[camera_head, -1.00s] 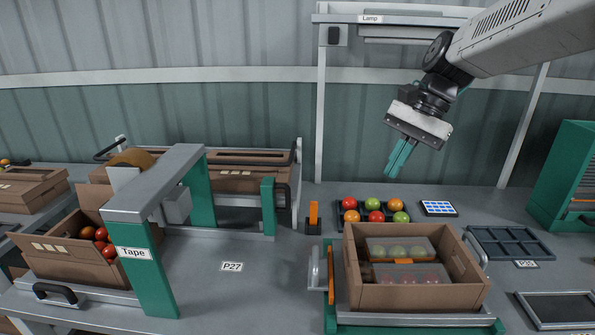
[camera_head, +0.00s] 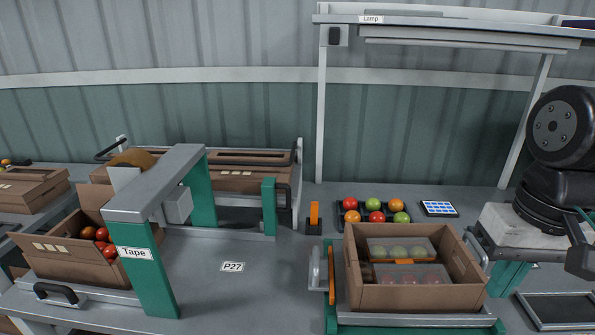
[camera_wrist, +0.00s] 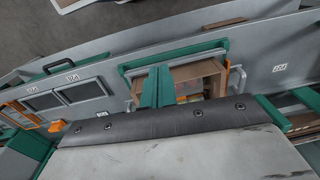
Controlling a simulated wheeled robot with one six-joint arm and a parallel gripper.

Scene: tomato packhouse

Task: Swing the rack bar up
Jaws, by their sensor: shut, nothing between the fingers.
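An open brown carton (camera_head: 420,292) holding clear packs of tomatoes sits on a green-edged rack (camera_head: 415,329) at the front right of the head view. A grey bent bar (camera_head: 314,268) beside the rack's left side looks like the rack bar, but I cannot be sure.
An orange upright (camera_head: 331,275) stands at the carton's left. A tray of tomatoes (camera_head: 373,221) and a blue-screened device (camera_head: 438,208) lie behind it. The tape station (camera_head: 150,235) stands at left. The worktop around the P27 label (camera_head: 232,267) is clear.

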